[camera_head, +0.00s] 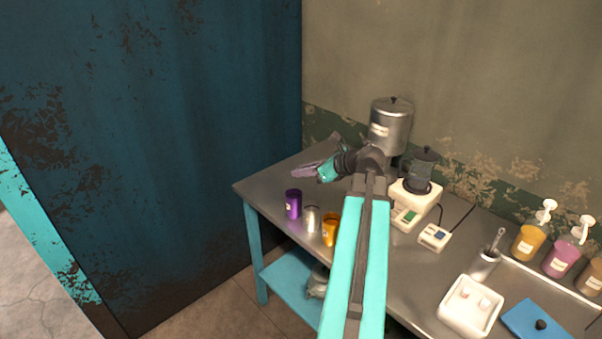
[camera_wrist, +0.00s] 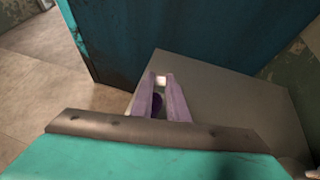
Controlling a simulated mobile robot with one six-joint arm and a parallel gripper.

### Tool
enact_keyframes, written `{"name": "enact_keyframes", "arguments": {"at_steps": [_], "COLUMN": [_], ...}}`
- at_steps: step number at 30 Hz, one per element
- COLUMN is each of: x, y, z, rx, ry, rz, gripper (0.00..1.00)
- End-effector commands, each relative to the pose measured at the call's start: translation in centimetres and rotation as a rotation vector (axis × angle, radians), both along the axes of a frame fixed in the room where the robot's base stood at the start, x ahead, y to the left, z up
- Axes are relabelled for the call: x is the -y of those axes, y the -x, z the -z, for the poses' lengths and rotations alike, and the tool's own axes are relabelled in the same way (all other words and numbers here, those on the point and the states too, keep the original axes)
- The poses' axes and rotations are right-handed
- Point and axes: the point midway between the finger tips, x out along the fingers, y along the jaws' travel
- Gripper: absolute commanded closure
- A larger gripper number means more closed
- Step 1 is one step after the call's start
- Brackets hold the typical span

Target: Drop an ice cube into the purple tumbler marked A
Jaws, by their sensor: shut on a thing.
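The purple tumbler (camera_head: 293,205) stands upright near the left front edge of the metal table. In the wrist view, part of the dark purple tumbler (camera_wrist: 158,103) shows between my fingers. My gripper (camera_head: 297,172) is above and behind the tumbler in the head view. In the wrist view my gripper (camera_wrist: 161,79) is shut on a small white ice cube (camera_wrist: 161,80) at its fingertips. The cube is too small to make out in the head view. The letter on the tumbler's label cannot be read.
A silver tumbler (camera_head: 312,218) and an orange tumbler (camera_head: 330,230) stand right of the purple one. A white tray (camera_head: 452,318) holding cubes and a blue lid (camera_head: 525,323) lie at the right. A metal urn (camera_head: 391,128) and a white appliance (camera_head: 408,205) stand behind.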

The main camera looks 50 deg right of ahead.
Motion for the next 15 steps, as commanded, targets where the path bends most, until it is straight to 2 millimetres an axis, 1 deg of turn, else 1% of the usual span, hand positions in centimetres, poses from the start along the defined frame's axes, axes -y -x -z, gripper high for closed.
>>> {"name": "enact_keyframes", "arguments": {"at_steps": [1, 6, 15], "x": [0.0, 0.0, 0.0], "y": [0.0, 0.0, 0.0], "z": [0.7, 1.5, 1.9], "rx": [0.0, 0.0, 0.0], "ry": [0.0, 0.0, 0.0], "rz": [0.0, 0.0, 0.0], "gripper": [1.0, 1.0, 1.0]}}
